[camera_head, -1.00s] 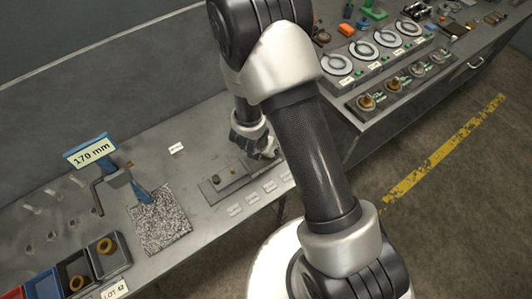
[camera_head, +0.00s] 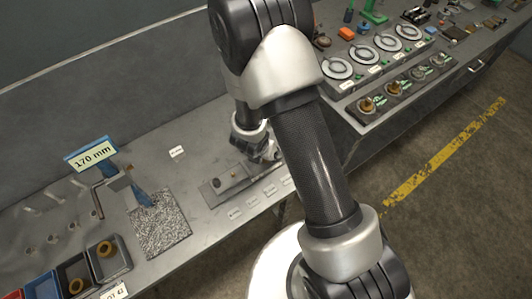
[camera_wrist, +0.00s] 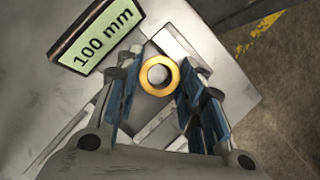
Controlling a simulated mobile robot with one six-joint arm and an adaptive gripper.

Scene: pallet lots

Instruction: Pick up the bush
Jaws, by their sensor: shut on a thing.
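The bush, a brass-coloured ring (camera_wrist: 159,75), shows in the wrist view between the fingertips of my gripper (camera_wrist: 161,84). The blue-padded fingers stand on either side of it, and my gripper is shut on it. A pale grey round shape shows through its hole; I cannot tell whether that is a pin or the surface behind. In the head view my gripper (camera_head: 264,150) is low over the bench at the end of a grey plate, partly behind my arm, and the held bush is hidden there.
A "100 mm" sign (camera_wrist: 95,38) stands close to my gripper. The grey plate (camera_head: 226,187) has small studs and label cards before it. Left are a "170 mm" sign (camera_head: 91,153), a speckled mat (camera_head: 161,225) and bins with brass rings (camera_head: 105,249). Dials (camera_head: 337,68) stand at upper right.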

